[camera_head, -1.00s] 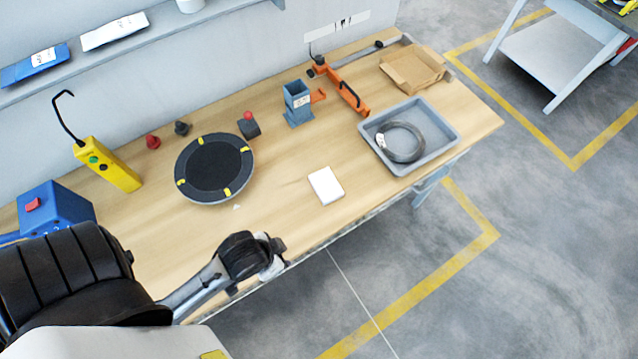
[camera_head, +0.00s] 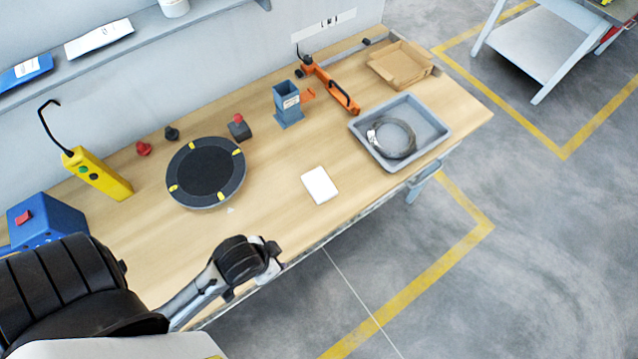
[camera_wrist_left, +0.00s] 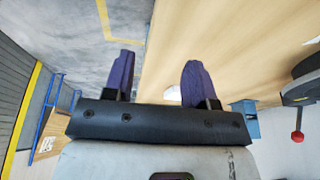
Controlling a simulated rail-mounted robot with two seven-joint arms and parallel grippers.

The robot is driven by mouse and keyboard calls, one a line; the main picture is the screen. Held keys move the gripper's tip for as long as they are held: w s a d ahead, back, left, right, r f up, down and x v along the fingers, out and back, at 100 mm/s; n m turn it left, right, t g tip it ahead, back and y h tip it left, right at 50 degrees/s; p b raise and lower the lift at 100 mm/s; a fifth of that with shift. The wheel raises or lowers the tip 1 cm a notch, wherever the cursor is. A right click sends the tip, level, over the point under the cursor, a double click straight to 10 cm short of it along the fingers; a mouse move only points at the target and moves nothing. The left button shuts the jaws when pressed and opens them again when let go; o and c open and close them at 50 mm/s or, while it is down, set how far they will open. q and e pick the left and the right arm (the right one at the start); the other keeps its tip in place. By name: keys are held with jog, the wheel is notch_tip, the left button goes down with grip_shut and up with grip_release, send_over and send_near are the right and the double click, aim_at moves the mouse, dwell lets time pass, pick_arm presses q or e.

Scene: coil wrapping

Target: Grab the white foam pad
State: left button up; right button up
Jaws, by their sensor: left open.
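The white foam pad (camera_head: 320,185) lies flat on the wooden table near its front edge, between the round turntable and the grey tray. My left gripper (camera_head: 275,258) is at the front edge of the table, left of the pad and nearer to me, apart from it. In the left wrist view, its two purple fingers (camera_wrist_left: 158,78) are spread with nothing held between them. A small white patch (camera_wrist_left: 172,93) beside the right-hand finger may be the pad, mostly hidden. My right gripper is not in view.
The black turntable (camera_head: 206,172) with yellow marks is left of the pad. The grey tray (camera_head: 442,143) holding a dark coil (camera_head: 391,138) is to its right. A blue stand (camera_head: 288,104) and orange tool (camera_head: 333,90) stand behind. The wood around the pad is clear.

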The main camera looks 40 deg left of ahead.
pick_arm(q)
jog(key=o, duration=0.9)
